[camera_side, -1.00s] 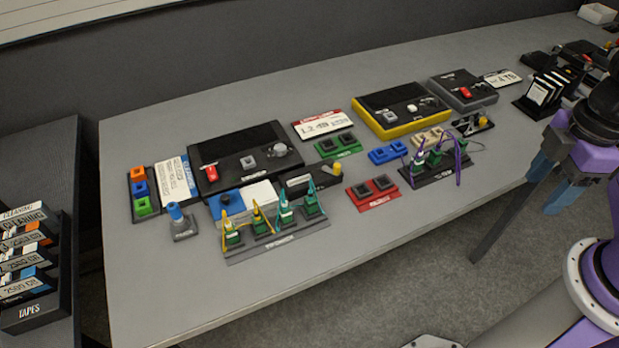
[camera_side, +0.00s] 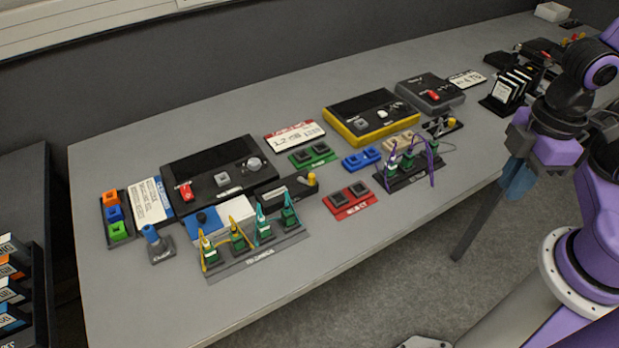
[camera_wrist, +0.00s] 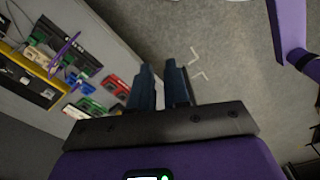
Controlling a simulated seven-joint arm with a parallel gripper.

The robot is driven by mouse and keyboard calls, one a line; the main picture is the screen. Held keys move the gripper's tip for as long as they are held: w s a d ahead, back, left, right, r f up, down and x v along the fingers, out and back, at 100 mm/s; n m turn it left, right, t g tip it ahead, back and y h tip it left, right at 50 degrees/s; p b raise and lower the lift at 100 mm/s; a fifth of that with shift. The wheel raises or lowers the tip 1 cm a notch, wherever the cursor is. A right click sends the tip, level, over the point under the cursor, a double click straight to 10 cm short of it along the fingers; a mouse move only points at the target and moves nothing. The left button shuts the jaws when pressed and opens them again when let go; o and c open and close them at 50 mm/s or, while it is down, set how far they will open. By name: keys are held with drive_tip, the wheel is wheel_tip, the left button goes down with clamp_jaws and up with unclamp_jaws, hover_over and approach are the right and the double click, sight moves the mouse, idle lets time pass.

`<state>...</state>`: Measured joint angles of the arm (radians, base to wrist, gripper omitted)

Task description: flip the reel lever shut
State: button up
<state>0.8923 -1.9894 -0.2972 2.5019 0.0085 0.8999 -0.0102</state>
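My gripper (camera_side: 515,182) hangs fingers down off the bench's front edge, right of the goods. No part is clearly marked as the reel lever. Candidates are a red lever (camera_side: 186,191) on the black console (camera_side: 215,170), a red lever (camera_side: 433,95) on the dark grey console (camera_side: 415,85), and yellow-knobbed levers on two small dark units, one at the middle (camera_side: 311,180) and one farther right (camera_side: 452,122). My gripper is apart from all of these.
The grey bench (camera_side: 130,290) carries a yellow-edged console (camera_side: 371,132), a red socket block (camera_side: 350,202), and cable racks with yellow, teal and purple loops. A card holder (camera_side: 505,92) stands at the right. A tape rack (camera_side: 15,285) is at far left. The front left bench is bare.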

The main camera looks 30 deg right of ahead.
drive_tip(key=w+a+f, duration=0.1)
drive_tip(key=a, duration=0.1)
drive_tip(key=w+a+f+y, duration=0.1)
drive_tip(key=a, duration=0.1)
drive_tip(key=w+a+f+n+y, duration=0.1)
drive_tip(key=a, duration=0.2)
drive_tip(key=shift+w+a, duration=0.1)
drive_tip(key=shift+w, duration=0.25)
clamp_jaws()
drive_tip(key=w+a+f+t, duration=0.3)
drive_tip(key=w+f, duration=0.1)
drive_tip(key=w, duration=0.4)
drive_tip(key=w+a+f+n+t+y, duration=0.1)
drive_tip(key=w+a+f+t, duration=0.2)
drive_tip(key=w, duration=0.6)
drive_tip(key=shift+a+f, duration=0.6)
drive_tip(key=shift+f, duration=0.05)
drive_tip(key=shift+f, duration=0.1)
drive_tip(key=x, duration=0.9)
drive_tip(key=shift+w+a+f, duration=0.1)
drive_tip(key=shift+w+f, duration=0.15)
drive_tip(key=shift+w, duration=0.05)
drive_tip(key=w, duration=0.3)
drive_tip(key=shift+d, duration=0.25)
drive_tip(key=shift+w+d, duration=0.1)
drive_tip(key=shift+w, duration=0.45)
